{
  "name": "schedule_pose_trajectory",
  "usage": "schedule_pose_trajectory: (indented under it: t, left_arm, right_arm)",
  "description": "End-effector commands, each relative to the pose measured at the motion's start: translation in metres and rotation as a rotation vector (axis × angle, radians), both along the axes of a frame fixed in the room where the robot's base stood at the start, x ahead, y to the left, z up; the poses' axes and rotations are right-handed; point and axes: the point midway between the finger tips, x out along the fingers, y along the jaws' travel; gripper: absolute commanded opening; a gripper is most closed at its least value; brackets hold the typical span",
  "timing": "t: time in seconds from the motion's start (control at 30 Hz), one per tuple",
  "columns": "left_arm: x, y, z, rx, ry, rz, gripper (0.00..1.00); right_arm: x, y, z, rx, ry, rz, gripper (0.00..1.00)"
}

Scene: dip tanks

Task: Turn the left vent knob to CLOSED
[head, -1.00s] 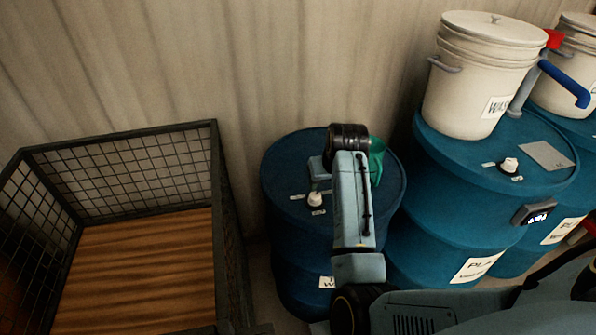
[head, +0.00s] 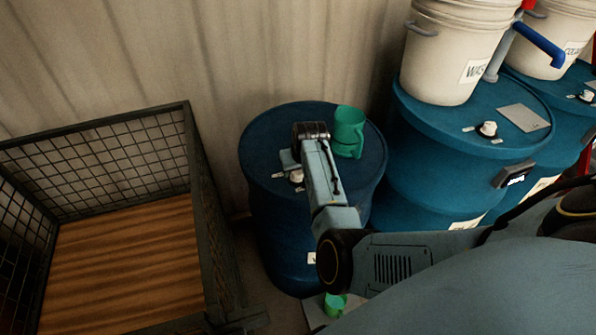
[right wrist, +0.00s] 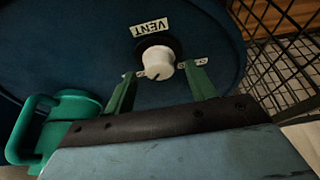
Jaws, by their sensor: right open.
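The left vent knob (head: 296,176) is a small white knob on the lid of the leftmost blue drum (head: 262,150). In the right wrist view the white knob (right wrist: 158,66) sits on a dark round base below a VENT label (right wrist: 149,27). A dark pointer line shows on it, and small labels flank it, too small to read. My right gripper (head: 290,160) is over the lid at the knob. Its green fingers (right wrist: 160,75) are open, one on each side of the knob; I cannot tell if they touch it. My left gripper is not in view.
A green mug (head: 348,132) stands on the same lid, close beside my right wrist. A wire-mesh crate (head: 190,150) is at the left. More blue drums (head: 425,165) with white buckets (head: 450,60) stand at the right. A small green object (head: 335,303) is low down.

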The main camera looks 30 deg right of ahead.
Motion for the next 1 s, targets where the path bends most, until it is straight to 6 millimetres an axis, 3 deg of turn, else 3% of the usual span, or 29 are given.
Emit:
schedule_pose_trajectory:
  t: [0.47, 0.8, 1.0]
  left_arm:
    - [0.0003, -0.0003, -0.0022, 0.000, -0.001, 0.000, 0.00]
    - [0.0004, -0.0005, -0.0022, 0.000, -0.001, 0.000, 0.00]
    - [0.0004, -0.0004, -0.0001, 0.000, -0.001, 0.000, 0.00]
  right_arm:
    - [0.0035, -0.0009, -0.0094, 0.000, 0.000, -0.001, 0.54]
    - [0.0034, -0.0009, -0.0094, 0.000, 0.000, 0.000, 0.11]
    - [0.0032, -0.0013, -0.0090, -0.001, 0.001, 0.013, 0.11]
